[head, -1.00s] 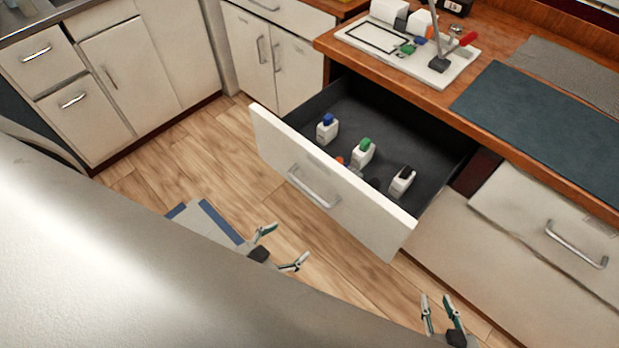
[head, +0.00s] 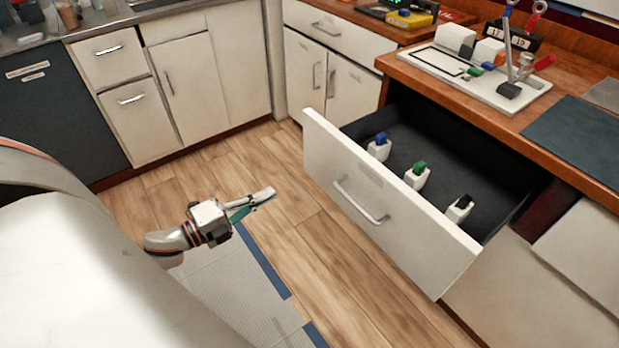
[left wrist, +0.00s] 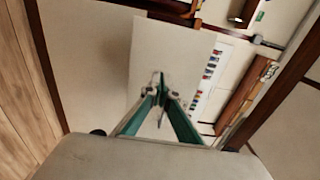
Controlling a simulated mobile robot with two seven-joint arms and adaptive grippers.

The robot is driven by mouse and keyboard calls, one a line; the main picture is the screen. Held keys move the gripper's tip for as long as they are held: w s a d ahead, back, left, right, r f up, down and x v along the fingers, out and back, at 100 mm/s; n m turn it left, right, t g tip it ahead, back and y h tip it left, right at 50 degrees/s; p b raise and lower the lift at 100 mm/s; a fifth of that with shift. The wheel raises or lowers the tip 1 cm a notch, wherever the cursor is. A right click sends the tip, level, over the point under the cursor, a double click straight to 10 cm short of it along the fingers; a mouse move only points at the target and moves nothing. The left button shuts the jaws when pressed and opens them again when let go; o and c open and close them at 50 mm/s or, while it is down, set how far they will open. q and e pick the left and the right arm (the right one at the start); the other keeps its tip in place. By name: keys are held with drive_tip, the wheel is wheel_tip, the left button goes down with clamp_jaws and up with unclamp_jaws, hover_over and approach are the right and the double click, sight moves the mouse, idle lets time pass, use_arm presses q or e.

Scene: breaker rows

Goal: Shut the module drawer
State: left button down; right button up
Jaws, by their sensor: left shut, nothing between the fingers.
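The module drawer (head: 385,205) stands pulled out from under the wooden counter, with a white front and a metal bar handle (head: 361,201). Inside its dark tray stand white modules with a blue top (head: 379,147), a green top (head: 417,175) and a black top (head: 459,208). My left gripper (head: 268,196) is shut and empty, over the floor to the left of the drawer front and apart from it. In the left wrist view, its green fingers (left wrist: 161,85) meet in front of a pale panel I cannot identify for sure. My right gripper is not in view.
On the counter above the drawer, a white board (head: 478,80) holds blocks and a red-handled lever. A dark mat (head: 575,139) lies beside it. White cabinets (head: 195,80) stand at the back left. A grey mat with blue edges (head: 235,285) lies on the wooden floor.

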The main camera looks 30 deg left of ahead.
sight(320, 166)
use_arm(q)
drive_tip(key=x, duration=1.3)
drive_tip(key=shift+w, duration=0.15)
drive_tip(key=shift+w+d, duration=0.1)
drive_tip(key=shift+w, duration=0.2)
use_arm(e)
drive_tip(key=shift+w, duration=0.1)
